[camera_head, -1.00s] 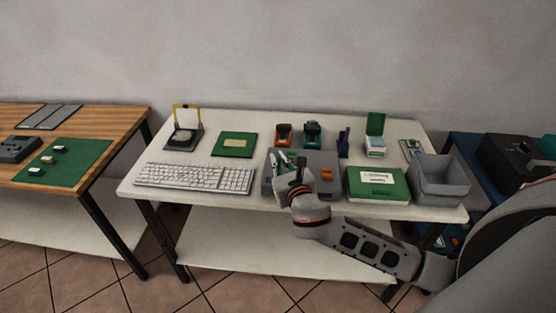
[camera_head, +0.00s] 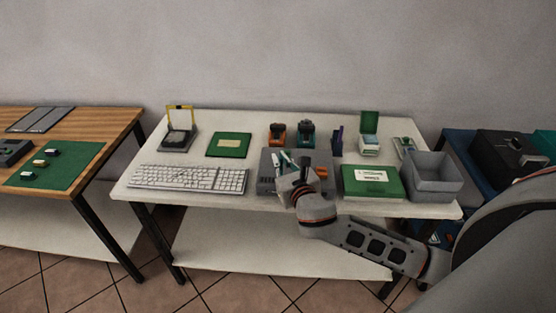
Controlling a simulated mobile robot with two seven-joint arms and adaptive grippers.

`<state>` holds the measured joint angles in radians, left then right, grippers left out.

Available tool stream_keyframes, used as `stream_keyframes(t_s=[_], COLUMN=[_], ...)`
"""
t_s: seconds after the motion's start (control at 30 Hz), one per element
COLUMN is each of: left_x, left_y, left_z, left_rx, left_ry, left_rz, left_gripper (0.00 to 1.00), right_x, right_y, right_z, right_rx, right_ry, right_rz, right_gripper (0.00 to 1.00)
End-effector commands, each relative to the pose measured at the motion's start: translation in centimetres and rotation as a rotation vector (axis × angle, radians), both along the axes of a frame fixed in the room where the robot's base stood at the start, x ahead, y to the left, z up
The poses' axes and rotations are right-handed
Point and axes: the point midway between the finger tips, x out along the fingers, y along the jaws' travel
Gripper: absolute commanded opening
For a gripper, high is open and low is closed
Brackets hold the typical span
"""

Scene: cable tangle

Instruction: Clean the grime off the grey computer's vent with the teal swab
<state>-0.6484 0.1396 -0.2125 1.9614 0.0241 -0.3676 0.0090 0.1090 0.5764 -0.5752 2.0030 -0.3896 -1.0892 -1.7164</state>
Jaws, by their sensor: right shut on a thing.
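The grey computer (camera_head: 268,165) is a low flat box on the white table, between the keyboard and a green box. My right gripper (camera_head: 290,166) is over its top, reaching in from the front right. It is shut on a thin light and teal thing, which looks like the teal swab (camera_head: 285,158). The swab's tip is too small to make out, and I cannot tell whether it touches the computer. The gripper and arm hide part of the computer. The vent and any grime cannot be told apart at this size. My left gripper is not in view.
Behind the computer stand an orange-and-black item (camera_head: 277,133), a teal-and-black item (camera_head: 306,134) and a dark blue item (camera_head: 337,140). The green box (camera_head: 371,181) and an open grey bin (camera_head: 434,178) stand at right. The white keyboard (camera_head: 188,179) lies at left.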

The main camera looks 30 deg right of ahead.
Motion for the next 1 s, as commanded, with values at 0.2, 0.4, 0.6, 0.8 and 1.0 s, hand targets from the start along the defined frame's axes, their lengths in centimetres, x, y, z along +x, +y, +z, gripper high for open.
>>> stream_keyframes(t_s=[0.2,0.4,0.6,0.8,1.0], left_x=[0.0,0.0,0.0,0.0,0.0], left_y=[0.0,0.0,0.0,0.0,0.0], left_z=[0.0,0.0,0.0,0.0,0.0], left_rx=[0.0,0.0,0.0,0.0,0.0], left_ry=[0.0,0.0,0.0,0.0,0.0], left_rz=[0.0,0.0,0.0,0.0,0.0], left_gripper=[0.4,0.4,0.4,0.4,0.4], right_x=[-0.3,-0.3,-0.5,-1.0,-1.1], right_y=[-0.6,-0.6,-0.8,-1.5,-1.7], right_z=[0.0,0.0,-0.1,-0.2,-0.2], right_rx=[-0.002,-0.001,-0.001,-0.001,-0.001], right_ry=[0.001,0.0,0.001,0.001,0.001], right_rz=[-0.001,0.0,0.0,0.0,0.0], right_gripper=[0.0,0.0,0.0,0.0,0.0])
